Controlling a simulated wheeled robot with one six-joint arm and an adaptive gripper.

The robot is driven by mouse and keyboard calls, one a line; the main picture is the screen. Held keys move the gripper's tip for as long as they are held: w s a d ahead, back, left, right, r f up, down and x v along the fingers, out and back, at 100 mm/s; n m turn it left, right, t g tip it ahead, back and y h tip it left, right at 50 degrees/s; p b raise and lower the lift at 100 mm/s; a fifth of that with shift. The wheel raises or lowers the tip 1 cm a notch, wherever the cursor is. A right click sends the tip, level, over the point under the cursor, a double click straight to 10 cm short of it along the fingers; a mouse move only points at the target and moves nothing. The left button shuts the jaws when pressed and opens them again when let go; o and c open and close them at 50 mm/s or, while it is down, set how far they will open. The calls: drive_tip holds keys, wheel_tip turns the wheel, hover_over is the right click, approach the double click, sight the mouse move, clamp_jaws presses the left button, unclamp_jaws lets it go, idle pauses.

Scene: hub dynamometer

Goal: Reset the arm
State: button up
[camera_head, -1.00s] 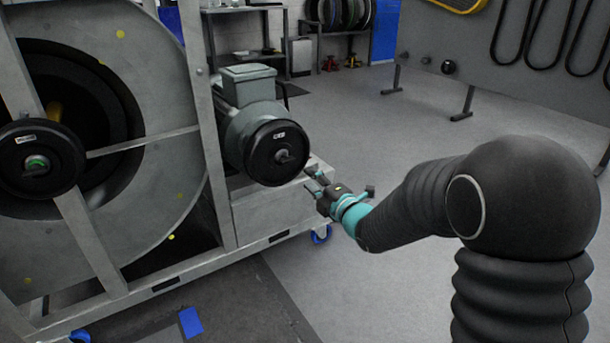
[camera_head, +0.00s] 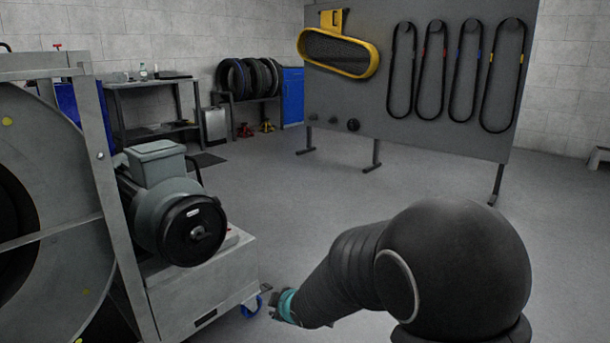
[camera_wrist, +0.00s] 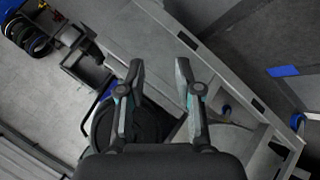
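My gripper (camera_wrist: 160,66) shows in the wrist view with its two fingers spread and nothing between the tips. In the head view only a small teal and dark part of my gripper (camera_head: 281,306) shows past my black arm; the fingers are hard to make out there. It is low, near the front right corner of the machine's metal frame (camera_head: 215,285). The motor (camera_head: 160,205) with its black pulley (camera_head: 193,231) is left of and above it. In the wrist view a dark round thing (camera_wrist: 120,130) lies behind the left finger.
A large drum (camera_head: 40,240) in the metal frame fills the left. A grey board (camera_head: 460,120) with belts and a yellow guard (camera_head: 338,50) stands at the back. A shelf (camera_head: 150,105) and tires (camera_head: 248,78) are at the back left. The middle floor is clear.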

drive_tip(key=s+d+r+m+g+h+p, duration=0.2)
drive_tip(key=s+d+r+m, duration=0.35)
drive_tip(key=s+d, duration=0.3)
drive_tip(key=s+d+r+m+g+h+p, duration=0.2)
drive_tip(key=s+d+r+m+g+h, duration=0.15)
drive_tip(key=s+d+m, duration=0.45)
drive_tip(key=s+d+r+m+t+p, duration=0.1)
drive_tip(key=s+d+r+p, duration=0.2)
drive_tip(key=s+r, duration=0.4)
drive_tip(key=s+d+r+m+t+p, duration=0.1)
drive_tip(key=s+d+r+p, duration=0.2)
drive_tip(key=s+r, duration=0.4)
wheel_tip(320, 180, up, 2)
drive_tip(key=shift+d+r+y, duration=0.1)
drive_tip(key=shift+d+y, duration=0.05)
drive_tip(key=shift+y, duration=0.3)
